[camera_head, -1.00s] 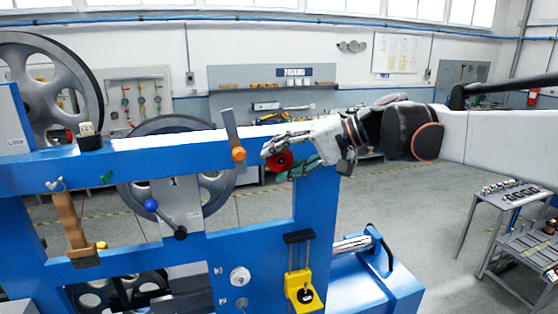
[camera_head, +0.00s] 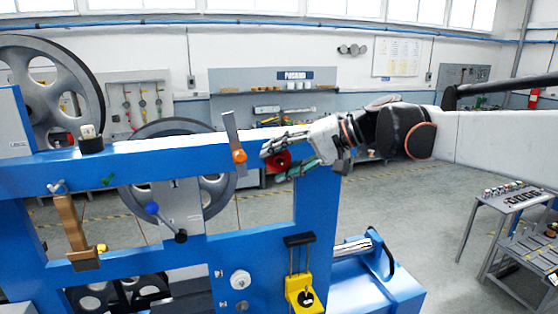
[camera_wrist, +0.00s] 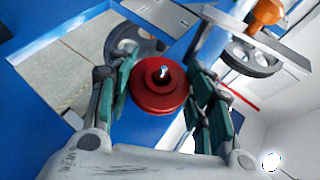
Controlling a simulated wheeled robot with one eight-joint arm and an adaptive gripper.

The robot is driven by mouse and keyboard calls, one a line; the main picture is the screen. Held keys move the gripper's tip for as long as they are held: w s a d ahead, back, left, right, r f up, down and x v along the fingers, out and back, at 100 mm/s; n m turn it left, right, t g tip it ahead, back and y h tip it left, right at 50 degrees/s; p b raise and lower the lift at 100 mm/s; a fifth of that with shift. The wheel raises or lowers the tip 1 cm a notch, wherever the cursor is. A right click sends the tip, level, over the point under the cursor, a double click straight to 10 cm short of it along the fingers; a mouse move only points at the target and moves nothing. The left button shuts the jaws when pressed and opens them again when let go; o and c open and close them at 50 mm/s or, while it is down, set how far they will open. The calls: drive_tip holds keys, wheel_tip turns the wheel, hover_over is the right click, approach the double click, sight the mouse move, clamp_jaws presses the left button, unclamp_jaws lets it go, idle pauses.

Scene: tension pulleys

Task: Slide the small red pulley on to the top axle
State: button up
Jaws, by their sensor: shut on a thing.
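The small red pulley (camera_head: 281,163) is between the fingers of my gripper (camera_head: 277,158), in front of the blue frame's upper right corner. In the wrist view the pulley (camera_wrist: 158,102) sits between the two green-padded fingers (camera_wrist: 160,82), its round face towards the camera. A small bright metal tip shows at the pulley's centre hole. It looks like an axle end, but I cannot tell how far the pulley is on it. The rest of the top axle is hidden behind the pulley and fingers.
The blue frame (camera_head: 200,150) has a grey lever with an orange knob (camera_head: 239,156) just left of my gripper. Large grey wheels (camera_head: 165,185) stand behind it. A yellow block (camera_head: 303,292) is below. A tool table (camera_head: 500,205) stands far right, with clear floor between.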

drive_tip(key=o, duration=1.2)
drive_tip(key=shift+w, duration=0.15)
drive_tip(key=shift+o, duration=1.1)
drive_tip(key=w+d+r+p, duration=0.2)
drive_tip(key=d+r, duration=0.2)
drive_tip(key=d, duration=0.3)
drive_tip(key=shift+d+r+p, duration=0.2)
drive_tip(key=shift+r+p, duration=0.1)
